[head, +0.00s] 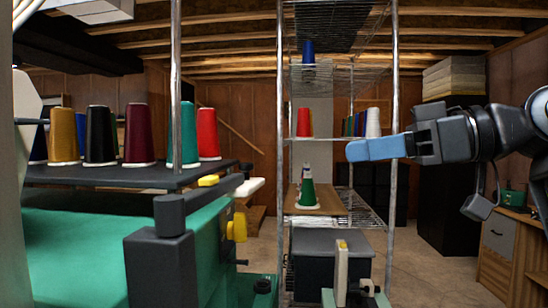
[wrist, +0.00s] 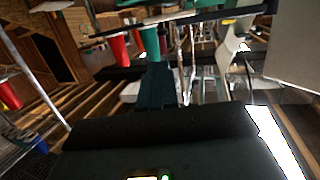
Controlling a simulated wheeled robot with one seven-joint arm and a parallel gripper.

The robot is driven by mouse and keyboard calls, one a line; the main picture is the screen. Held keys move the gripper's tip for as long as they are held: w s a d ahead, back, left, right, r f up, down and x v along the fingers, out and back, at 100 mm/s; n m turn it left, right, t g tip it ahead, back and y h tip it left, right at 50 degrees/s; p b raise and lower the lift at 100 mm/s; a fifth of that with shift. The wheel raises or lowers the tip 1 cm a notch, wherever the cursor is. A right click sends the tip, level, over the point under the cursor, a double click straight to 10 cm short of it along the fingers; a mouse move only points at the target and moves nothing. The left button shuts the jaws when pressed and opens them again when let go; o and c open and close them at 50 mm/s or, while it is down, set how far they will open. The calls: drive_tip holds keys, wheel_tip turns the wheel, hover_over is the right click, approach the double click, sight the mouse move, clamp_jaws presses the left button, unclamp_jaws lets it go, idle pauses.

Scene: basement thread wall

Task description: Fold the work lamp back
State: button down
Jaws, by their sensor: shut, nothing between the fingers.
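A dark jointed arm (head: 210,195) with a yellow piece (head: 208,180) is mounted on a black block (head: 160,268) on the green machine at the left of the head view. It looks like the work lamp, but I cannot be sure. A pale rounded part (head: 249,187) shows at its right end. My gripper (head: 350,150) has blue fingers, shut and empty, pointing left in front of the wire rack, to the right of and higher than the dark arm, and apart from it. In the wrist view, its dark fingers (wrist: 156,85) point at cones that appear upside down.
Several thread cones (head: 137,135) stand on a black shelf (head: 110,175) above the green machine (head: 85,250). A wire rack (head: 391,200) with metal posts holds more cones, including a green one (head: 307,192). A wooden cabinet (head: 505,250) is at the right. Some floor (head: 440,270) is clear.

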drive_tip(key=p, duration=0.4)
approach(251, 164)
drive_tip(key=r+x, duration=0.1)
drive_tip(key=x, duration=0.4)
drive_tip(key=shift+w+a+f, duration=0.35)
drive_tip(key=shift+a+f, duration=0.3)
drive_tip(key=shift+a, duration=0.1)
drive_tip(key=shift+w+a+f+n+g+b, duration=0.1)
drive_tip(key=shift+w+a+n+g+b, duration=0.1)
drive_tip(key=shift+a+n+g+b, duration=0.35)
drive_tip(key=shift+w+a+n+g, duration=0.1)
drive_tip(key=shift+a+n+g, duration=0.25)
drive_tip(key=shift+a+g, duration=0.2)
